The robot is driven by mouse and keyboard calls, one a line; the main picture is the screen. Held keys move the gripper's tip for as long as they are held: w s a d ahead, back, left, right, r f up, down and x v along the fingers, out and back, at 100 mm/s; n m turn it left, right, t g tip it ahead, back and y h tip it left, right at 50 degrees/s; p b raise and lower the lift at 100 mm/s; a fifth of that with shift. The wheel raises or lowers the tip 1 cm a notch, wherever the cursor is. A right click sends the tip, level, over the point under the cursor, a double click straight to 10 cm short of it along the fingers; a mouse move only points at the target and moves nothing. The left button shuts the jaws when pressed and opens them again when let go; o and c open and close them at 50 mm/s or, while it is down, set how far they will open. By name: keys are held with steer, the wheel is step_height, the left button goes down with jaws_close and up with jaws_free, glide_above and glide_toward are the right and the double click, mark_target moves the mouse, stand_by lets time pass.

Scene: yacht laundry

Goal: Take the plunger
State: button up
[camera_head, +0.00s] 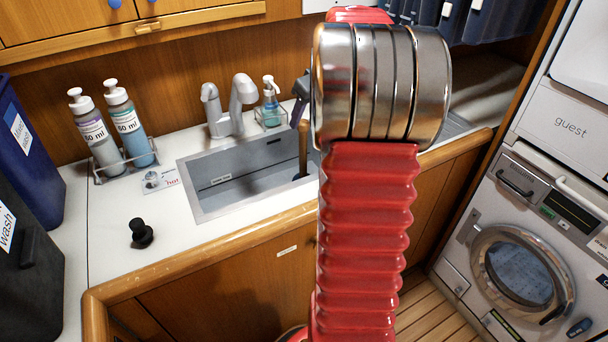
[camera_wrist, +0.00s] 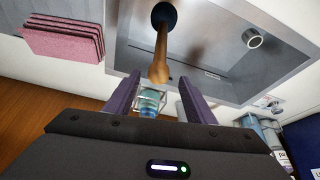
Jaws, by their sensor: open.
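The plunger (camera_head: 303,152) stands in the sink (camera_head: 215,199), its wooden handle up and its dark cup low in the basin. My red arm hides part of the area beside it. In the wrist view the plunger (camera_wrist: 160,48) shows its handle end toward the camera, near the gap between the fingertips. My gripper (camera_wrist: 160,79) is open, with purple fingers on either side and nothing held. In the head view only a small part of my gripper (camera_head: 299,108) shows, just above the handle. I see no contact.
The faucet (camera_head: 231,105) and soap dispenser (camera_head: 271,102) stand behind the sink. Bottles (camera_head: 124,123) in a rack and a small black object (camera_head: 141,233) are on the counter at left. Pink folded cloths (camera_wrist: 62,38) show in the wrist view. A washing machine (camera_head: 525,270) is at right.

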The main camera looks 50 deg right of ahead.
mark_target(303, 122)
steer(key=shift+x, duration=1.65)
steer(key=shift+f, duration=0.15)
steer(key=shift+x, duration=2.5)
steer(key=shift+s+d, duration=0.1)
steer(key=shift+c, duration=0.6)
steer(key=c, duration=1.1)
steer(key=shift+o, duration=0.2)
